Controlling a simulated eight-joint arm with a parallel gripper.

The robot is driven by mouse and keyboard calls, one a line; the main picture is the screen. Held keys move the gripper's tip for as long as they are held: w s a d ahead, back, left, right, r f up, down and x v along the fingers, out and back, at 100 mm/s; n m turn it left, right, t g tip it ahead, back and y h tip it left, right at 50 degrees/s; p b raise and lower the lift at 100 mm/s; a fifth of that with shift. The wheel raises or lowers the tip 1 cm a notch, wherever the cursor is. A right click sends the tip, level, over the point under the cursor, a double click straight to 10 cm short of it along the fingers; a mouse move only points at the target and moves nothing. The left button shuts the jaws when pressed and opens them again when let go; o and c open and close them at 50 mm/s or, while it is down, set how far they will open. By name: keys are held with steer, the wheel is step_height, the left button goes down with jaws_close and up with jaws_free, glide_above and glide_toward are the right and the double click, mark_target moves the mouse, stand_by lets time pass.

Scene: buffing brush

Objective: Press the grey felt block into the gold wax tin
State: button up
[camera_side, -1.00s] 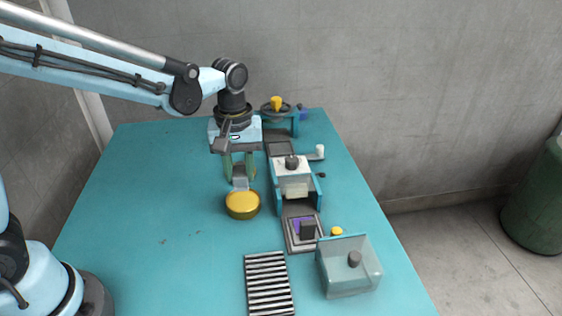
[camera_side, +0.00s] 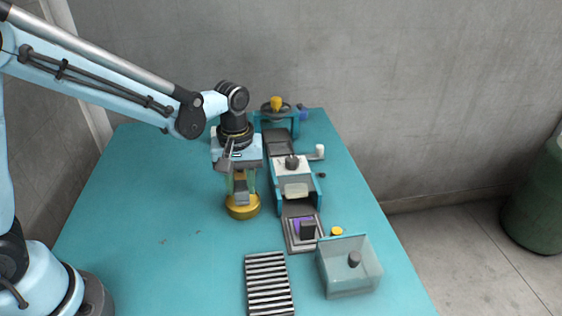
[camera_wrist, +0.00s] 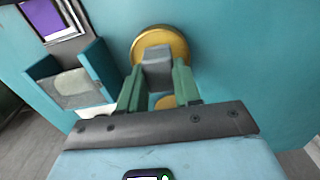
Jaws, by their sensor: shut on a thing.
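The gold wax tin (camera_side: 243,211) stands on the teal table, left of the machine. My gripper (camera_side: 241,193) is upright over it, with its green fingers shut on the grey felt block (camera_side: 241,198). In the side view the block's lower end overlaps the tin's top. In the wrist view the grey block (camera_wrist: 157,70) sits between the fingertips, in front of the round gold tin (camera_wrist: 177,38). I cannot tell whether the block touches the wax, as its underside is hidden.
A teal machine with a white cover (camera_side: 293,172) stands close on the right. A tray with a purple piece (camera_side: 298,225) lies at its near end. A clear bin (camera_side: 349,279) and a striped rack (camera_side: 268,283) are nearer. The table left of the tin is clear.

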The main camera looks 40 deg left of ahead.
mark_target(241, 186)
steer(key=shift+f, duration=0.6)
stand_by(1.6)
steer(key=shift+r, duration=3.55)
